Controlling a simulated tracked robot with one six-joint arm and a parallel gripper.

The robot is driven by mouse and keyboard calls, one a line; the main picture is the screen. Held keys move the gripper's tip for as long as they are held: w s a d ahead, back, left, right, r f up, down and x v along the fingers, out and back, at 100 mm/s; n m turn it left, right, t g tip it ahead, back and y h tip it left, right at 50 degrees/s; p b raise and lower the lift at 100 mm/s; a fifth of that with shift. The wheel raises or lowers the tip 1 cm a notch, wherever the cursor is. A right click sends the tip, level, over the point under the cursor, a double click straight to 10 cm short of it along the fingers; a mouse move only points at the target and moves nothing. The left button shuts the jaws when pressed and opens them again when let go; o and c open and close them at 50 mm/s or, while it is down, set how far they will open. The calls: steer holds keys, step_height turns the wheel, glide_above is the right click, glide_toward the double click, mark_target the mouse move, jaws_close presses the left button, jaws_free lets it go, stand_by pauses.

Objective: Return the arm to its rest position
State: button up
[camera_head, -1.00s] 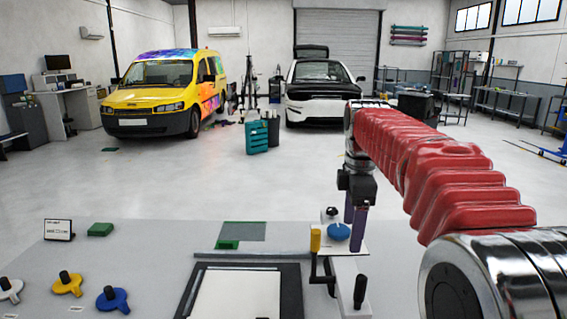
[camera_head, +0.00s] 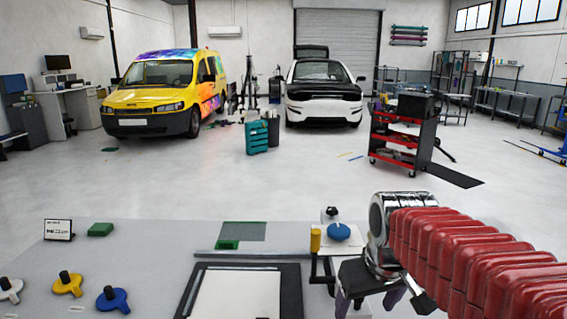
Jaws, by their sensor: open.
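My arm in its red ribbed sleeve comes in from the right edge and reaches low over the right end of the grey workbench (camera_head: 150,250). My gripper (camera_head: 368,303) hangs down at the bottom of the view, right of the black-framed white sheet. Its purple-grey fingers stand apart, and I see nothing between them. The fingertips run close to the lower edge of the picture. My gripper and wrist hide part of the white fixture with the blue knob (camera_head: 339,232) and the yellow-topped handle (camera_head: 315,240).
Beyond the bench, a red tool cart (camera_head: 397,143), a yellow van (camera_head: 160,95) and a white car (camera_head: 323,95) stand on open floor.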

steer(key=s+f+m+t, duration=0.2)
steer(key=s, duration=1)
steer(key=shift+f, duration=0.2)
steer(key=shift+c, duration=0.5)
stand_by(1.5)
